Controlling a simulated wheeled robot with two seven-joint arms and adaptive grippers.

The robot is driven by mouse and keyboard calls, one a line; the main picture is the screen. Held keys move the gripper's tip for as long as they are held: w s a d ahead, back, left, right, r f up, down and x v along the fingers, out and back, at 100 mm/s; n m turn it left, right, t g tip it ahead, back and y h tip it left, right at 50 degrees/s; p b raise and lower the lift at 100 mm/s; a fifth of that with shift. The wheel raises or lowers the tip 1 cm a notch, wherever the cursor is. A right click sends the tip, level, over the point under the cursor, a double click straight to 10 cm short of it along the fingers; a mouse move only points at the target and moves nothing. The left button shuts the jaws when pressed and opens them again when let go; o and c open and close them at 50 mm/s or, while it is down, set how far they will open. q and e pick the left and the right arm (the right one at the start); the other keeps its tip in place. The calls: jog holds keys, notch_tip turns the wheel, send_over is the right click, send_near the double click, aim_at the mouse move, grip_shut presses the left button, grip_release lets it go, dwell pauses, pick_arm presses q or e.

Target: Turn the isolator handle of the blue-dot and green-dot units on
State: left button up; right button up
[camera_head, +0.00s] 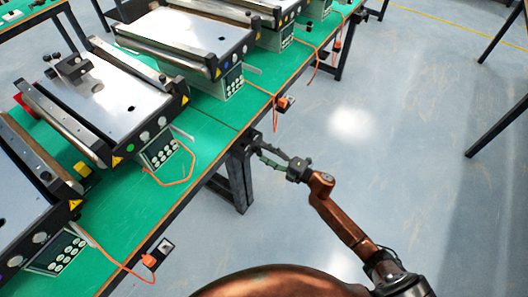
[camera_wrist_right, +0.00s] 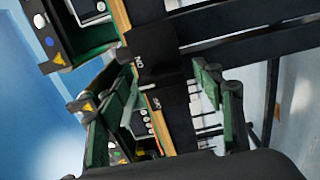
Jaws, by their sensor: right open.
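In the right wrist view a black isolator panel (camera_wrist_right: 150,52) with ON and OFF lettering sits at the table's wooden edge. My right gripper (camera_wrist_right: 165,100) is open, its green-and-black fingers on either side of the panel; contact cannot be told. In the head view it reaches the table edge from the right (camera_head: 268,153). The blue dot (camera_wrist_right: 49,41) shows on a unit's end in the wrist view. A green dot (camera_head: 145,137) seems to show on the middle conveyor unit (camera_head: 118,92) in the head view. The handle's position is unclear. My left gripper is out of view.
Several conveyor units stand along the green table (camera_head: 205,128). Orange cables (camera_head: 178,182) hang toward the edge, with a small switch box (camera_head: 163,246) at the lower left. The floor to the right is open.

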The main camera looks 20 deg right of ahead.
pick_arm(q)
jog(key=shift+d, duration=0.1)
pick_arm(e)
jog(key=v, duration=1)
jog(key=shift+s+d, duration=0.25)
jog(key=shift+d, duration=0.05)
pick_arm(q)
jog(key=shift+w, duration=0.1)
pick_arm(e)
jog(key=shift+f, duration=0.1)
